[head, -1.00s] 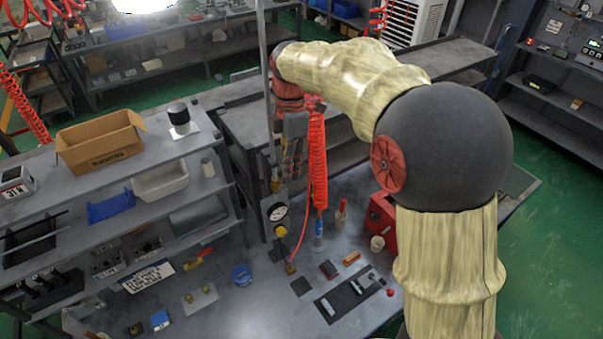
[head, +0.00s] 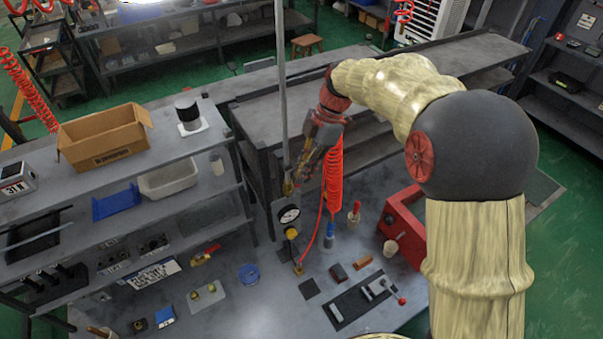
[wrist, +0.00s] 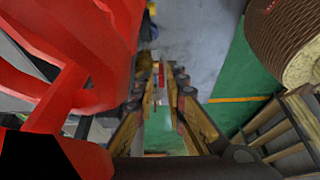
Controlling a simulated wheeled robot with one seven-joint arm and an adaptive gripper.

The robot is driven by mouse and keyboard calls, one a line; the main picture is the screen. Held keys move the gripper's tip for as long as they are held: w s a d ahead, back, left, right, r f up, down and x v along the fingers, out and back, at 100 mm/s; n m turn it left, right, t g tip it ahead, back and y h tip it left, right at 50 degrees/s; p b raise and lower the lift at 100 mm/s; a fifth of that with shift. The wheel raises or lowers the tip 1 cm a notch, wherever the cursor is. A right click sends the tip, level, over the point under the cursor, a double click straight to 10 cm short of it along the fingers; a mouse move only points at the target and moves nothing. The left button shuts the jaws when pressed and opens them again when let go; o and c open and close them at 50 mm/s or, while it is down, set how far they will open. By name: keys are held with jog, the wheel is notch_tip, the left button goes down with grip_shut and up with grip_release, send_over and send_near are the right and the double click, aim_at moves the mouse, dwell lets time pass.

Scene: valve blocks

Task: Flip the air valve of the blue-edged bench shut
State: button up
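A vertical pipe (head: 281,85) rises from the workbench (head: 250,318) and carries a round pressure gauge (head: 289,215) with a yellow knob (head: 291,233) below it. A small brass fitting (head: 288,188), perhaps the air valve, shows above the gauge; its lever position cannot be told. My gripper (head: 300,175) is tilted down and left beside the pipe, close to this fitting. In the wrist view my gripper (wrist: 162,82) has its fingers apart, with a thin red piece (wrist: 161,73) appearing between or beyond the tips. Contact cannot be told. No blue edge is clear on the bench.
A red coiled hose (head: 333,172) hangs close to my gripper and fills the wrist view's left side. A red-handled brass valve (head: 205,255) lies on the bench. A shelf with a cardboard box (head: 103,140) stands left; a red case (head: 403,228) stands right.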

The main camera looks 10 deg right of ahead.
jog(key=shift+x, duration=0.85)
jog(key=shift+r, duration=0.1)
grip_shut()
